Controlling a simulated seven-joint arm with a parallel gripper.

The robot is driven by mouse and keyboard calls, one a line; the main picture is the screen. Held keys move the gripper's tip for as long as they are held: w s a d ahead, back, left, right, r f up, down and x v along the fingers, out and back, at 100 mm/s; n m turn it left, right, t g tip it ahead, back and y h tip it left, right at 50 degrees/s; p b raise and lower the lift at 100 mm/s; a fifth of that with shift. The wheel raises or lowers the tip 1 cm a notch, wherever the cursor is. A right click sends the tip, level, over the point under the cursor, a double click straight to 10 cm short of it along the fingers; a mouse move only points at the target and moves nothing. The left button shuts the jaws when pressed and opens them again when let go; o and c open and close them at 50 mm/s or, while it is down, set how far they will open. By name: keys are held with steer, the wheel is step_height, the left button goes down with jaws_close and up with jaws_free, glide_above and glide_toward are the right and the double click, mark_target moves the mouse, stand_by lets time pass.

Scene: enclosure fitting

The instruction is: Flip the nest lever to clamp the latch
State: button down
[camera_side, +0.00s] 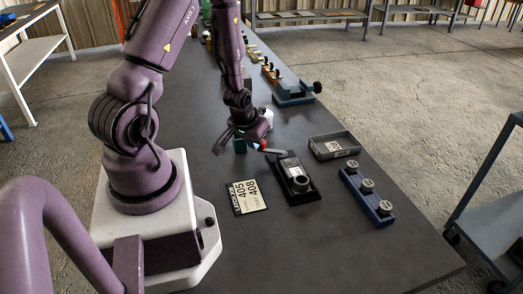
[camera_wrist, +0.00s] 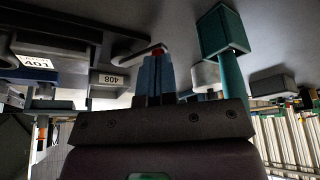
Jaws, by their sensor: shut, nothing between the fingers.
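The nest (camera_side: 302,194) is a black base on the table with a grey labelled unit (camera_side: 291,167) and a dark round part on it. Its grey lever (camera_side: 275,151) reaches from the far end toward my gripper. My gripper (camera_side: 258,147) is shut and empty, low over the table at the lever's tip. It also shows in the wrist view (camera_wrist: 155,58). Contact with the lever is unclear. I cannot make out the latch separately.
A grey tray (camera_side: 351,139) and a blue rack with several round parts (camera_side: 372,207) stand right of the nest. A printed card (camera_side: 246,197) lies left. The table's front is clear.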

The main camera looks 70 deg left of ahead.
steer(key=shift+a+m, duration=0.25)
steer(key=shift+m, duration=0.05)
steer(key=shift+w+a, duration=0.15)
steer(key=shift+a, duration=0.2)
stand_by(0.4)
steer(key=v, duration=1.3)
steer(key=shift+a, duration=0.15)
